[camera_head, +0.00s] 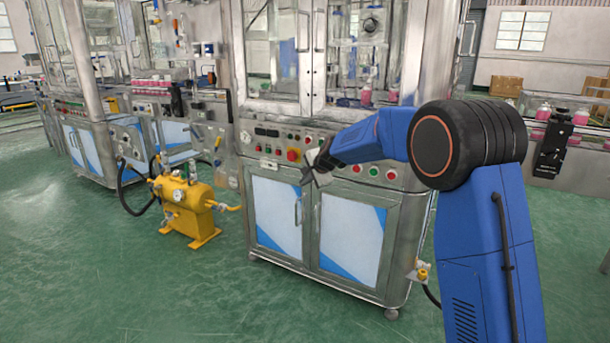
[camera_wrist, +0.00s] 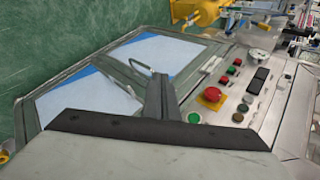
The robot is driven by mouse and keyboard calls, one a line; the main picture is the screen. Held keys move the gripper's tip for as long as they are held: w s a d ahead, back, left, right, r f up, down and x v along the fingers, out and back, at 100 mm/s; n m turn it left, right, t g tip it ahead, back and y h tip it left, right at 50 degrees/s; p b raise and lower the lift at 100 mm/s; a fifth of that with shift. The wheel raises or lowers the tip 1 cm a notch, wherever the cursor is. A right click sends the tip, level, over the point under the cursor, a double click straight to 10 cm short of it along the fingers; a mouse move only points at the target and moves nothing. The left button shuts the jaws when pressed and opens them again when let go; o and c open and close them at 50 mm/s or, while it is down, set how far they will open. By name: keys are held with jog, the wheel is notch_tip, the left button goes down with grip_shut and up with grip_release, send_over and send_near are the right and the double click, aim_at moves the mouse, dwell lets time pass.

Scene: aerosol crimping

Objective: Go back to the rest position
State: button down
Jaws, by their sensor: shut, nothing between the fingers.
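My gripper (camera_head: 317,164) is at the end of my blue arm, in front of the control panel (camera_head: 270,145) of the crimping machine in the head view. Its fingers are shut with nothing between them. In the wrist view my gripper (camera_wrist: 160,88) shows as a dark narrow shape over the cabinet front. The panel with its red emergency button (camera_wrist: 211,96) and several green and red buttons is to its right there. The same red button (camera_head: 293,155) is just left of my gripper in the head view. I cannot tell whether the gripper touches the panel.
The machine's cabinet doors (camera_head: 350,236) with blue and white panels are closed. A yellow tank (camera_head: 186,208) with hoses stands on the green floor (camera_head: 90,285) to the left. Pink bottles (camera_head: 580,117) stand on a conveyor at the right. The front left floor is clear.

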jog(key=s+d+r+n+h, duration=0.1)
jog(key=s+d+r+n, duration=0.15)
jog(key=s+d, duration=0.55)
jog(key=s+d+r+n+g, duration=0.1)
jog(key=s+d+r+n, duration=0.2)
jog(key=s, duration=1)
jog(key=s+d+r+n+h, duration=0.1)
jog(key=s+d+r, duration=0.4)
jog(key=s, duration=0.5)
jog(key=s+d+f+n+h, duration=0.1)
jog(key=s+d+f, duration=0.2)
jog(key=s, duration=0.8)
jog(key=s+d+f+n+g+h, duration=0.1)
jog(key=s+d+f, duration=0.3)
jog(key=s, duration=0.7)
jog(key=s+d+f+n+g+h, duration=0.1)
jog(key=s+d+f+n, duration=0.2)
jog(key=s, duration=0.8)
jog(key=d+f, duration=0.1)
jog(key=d, duration=0.1)
jog(key=shift+d+f, duration=0.15)
jog(key=shift+d, duration=0.25)
